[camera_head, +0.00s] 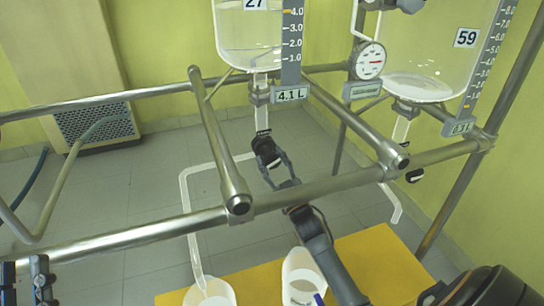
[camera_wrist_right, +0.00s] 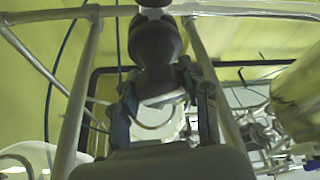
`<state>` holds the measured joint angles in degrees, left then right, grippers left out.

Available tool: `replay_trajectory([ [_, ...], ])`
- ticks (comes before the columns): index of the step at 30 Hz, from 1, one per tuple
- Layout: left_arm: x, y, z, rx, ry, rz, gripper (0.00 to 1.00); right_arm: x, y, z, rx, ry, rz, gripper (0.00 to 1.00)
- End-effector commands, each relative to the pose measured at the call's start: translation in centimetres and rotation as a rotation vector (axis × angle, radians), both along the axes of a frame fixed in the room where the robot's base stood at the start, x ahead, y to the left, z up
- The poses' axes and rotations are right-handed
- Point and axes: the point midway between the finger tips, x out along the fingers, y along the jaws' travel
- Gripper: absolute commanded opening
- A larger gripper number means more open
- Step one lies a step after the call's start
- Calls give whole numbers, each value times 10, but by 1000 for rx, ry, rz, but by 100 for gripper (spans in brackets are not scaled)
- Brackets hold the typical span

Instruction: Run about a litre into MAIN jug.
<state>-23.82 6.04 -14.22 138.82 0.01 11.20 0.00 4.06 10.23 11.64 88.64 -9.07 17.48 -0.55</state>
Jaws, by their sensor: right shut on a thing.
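Glass vessel 27 (camera_head: 250,40) holds clear liquid, and its plate (camera_head: 290,95) reads 4.1 L. My right gripper (camera_head: 272,163) is shut on the black valve handle (camera_head: 265,148) below this vessel. In the right wrist view the dark handle (camera_wrist_right: 156,45) sits between the two fingers (camera_wrist_right: 163,105). A pale outlet pipe (camera_head: 188,205) bends left and down from the valve into the left white jug (camera_head: 210,292). A second white jug (camera_head: 302,268) stands to its right. I cannot read which is MAIN, nor see the level inside. My left gripper (camera_head: 24,270) is open and empty at the lower left.
Vessel 59 (camera_head: 430,60), with its own outlet pipe (camera_head: 392,203), hangs at the right. A round gauge (camera_head: 370,61) is between the vessels. Metal frame bars (camera_head: 130,238) cross in front of me. The jugs stand on a yellow table (camera_head: 375,262).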

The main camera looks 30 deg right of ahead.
Motion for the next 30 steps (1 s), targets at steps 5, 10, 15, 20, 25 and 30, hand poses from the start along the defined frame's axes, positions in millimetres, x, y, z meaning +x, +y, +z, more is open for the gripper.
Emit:
replay_trajectory([
  [5, 13, -1, -20, 39, 138, 8, 28, 0, 0, 2, -68, 16, 0, 14],
  [10, 19, -1, -32, 57, 202, 11, 28, 0, 0, 1, -100, 23, -1, 14],
  [15, 20, 0, -35, 62, 218, 12, 28, 0, 0, 1, -106, 23, 0, 14],
  [20, 20, -1, -35, 61, 217, 12, 28, 0, 0, 1, -106, 23, 0, 14],
  [25, 20, -1, -35, 61, 216, 12, 28, 0, 0, 1, -106, 23, 0, 62],
  [30, 20, -1, -35, 61, 214, 11, 28, 0, 0, 1, -104, 24, 0, 69],
])
